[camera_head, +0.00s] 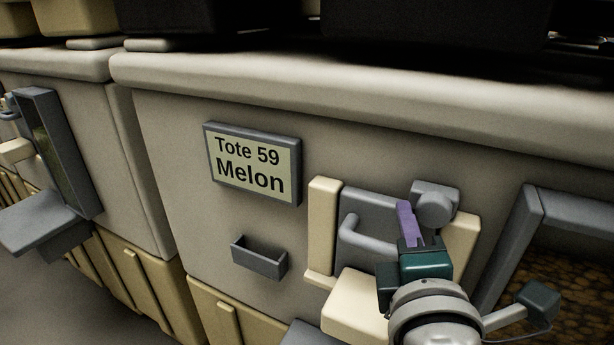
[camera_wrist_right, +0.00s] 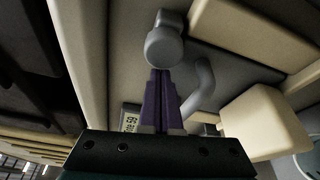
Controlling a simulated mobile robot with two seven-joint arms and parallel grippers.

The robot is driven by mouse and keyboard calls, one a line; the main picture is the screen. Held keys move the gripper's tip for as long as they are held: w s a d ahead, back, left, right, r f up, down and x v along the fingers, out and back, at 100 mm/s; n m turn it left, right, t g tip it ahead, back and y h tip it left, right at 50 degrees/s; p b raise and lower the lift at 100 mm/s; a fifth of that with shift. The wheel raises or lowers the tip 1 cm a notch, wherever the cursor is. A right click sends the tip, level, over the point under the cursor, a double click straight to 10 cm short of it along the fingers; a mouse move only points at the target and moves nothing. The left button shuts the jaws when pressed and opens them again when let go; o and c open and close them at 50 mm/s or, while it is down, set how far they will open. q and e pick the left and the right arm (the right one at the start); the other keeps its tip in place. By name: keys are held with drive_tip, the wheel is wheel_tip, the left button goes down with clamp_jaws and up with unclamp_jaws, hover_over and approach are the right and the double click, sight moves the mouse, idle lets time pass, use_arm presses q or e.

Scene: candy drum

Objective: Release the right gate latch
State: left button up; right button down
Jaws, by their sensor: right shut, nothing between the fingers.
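The gate is a grey panel (camera_head: 380,209) with a bent bar handle (camera_head: 362,238), set between cream rails on the tote front. The latch, a grey block with a round knob (camera_head: 435,204), sits at the gate's upper right. It also shows in the right wrist view (camera_wrist_right: 164,46). My right gripper (camera_head: 404,206) has purple fingers on a teal body. Its fingers are shut and empty, with the tips close beside the knob. In the right wrist view the fingertips (camera_wrist_right: 161,73) lie right at the knob; I cannot tell whether they touch. My left gripper is in neither view.
A sign (camera_head: 252,164) reads "Tote 59 Melon", with a small dark tray (camera_head: 259,258) below it. A cream block (camera_head: 357,305) juts out under the gate. A grey-framed window (camera_head: 508,240) with brown contents is at the right. Another bin stands at the left.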

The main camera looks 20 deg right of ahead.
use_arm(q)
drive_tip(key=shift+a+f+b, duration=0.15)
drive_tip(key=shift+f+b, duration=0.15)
use_arm(e)
drive_tip(key=s+d, duration=0.3)
drive_tip(key=s, duration=0.1)
drive_tip(key=shift+s+d, duration=0.2)
drive_tip(key=shift+d, duration=0.2)
